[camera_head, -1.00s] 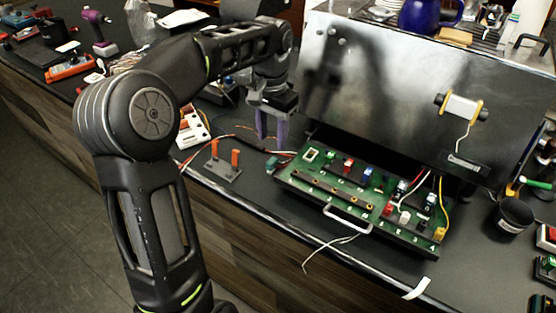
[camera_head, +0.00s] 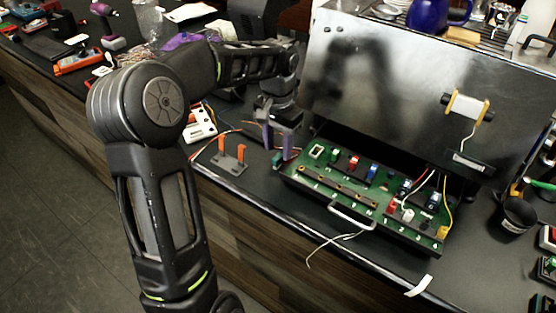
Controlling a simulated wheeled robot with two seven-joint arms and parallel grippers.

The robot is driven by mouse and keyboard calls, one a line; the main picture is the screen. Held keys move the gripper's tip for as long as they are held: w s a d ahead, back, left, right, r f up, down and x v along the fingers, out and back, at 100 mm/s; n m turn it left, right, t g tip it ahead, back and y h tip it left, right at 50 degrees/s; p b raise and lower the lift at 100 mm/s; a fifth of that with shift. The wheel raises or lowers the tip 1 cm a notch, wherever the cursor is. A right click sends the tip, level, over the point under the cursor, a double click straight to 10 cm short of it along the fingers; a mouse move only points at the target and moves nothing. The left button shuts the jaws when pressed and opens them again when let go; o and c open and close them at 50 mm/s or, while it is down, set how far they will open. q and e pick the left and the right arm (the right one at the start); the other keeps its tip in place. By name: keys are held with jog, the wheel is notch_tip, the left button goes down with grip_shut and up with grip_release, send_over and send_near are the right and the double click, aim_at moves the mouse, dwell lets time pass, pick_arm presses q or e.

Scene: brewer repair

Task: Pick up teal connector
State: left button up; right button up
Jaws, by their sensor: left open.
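The small teal connector (camera_head: 278,161) lies on the dark counter just left of the green circuit board (camera_head: 330,180), at the end of some thin wires. My left gripper (camera_head: 278,151), with purple fingers pointing down, is open right over the connector. Its fingertips are close to the connector and partly cover it in this view. I cannot tell whether they touch it. My right gripper is not in view.
A small stand with two orange posts (camera_head: 231,157) is left of the connector. The big metal brewer panel (camera_head: 400,90) rises behind the board. A black cup (camera_head: 515,215) stands at right. Loose wires lie near the counter's front edge.

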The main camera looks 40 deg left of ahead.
aim_at(278, 161)
pick_arm(q)
jog(key=shift+f, duration=1.4)
grip_shut()
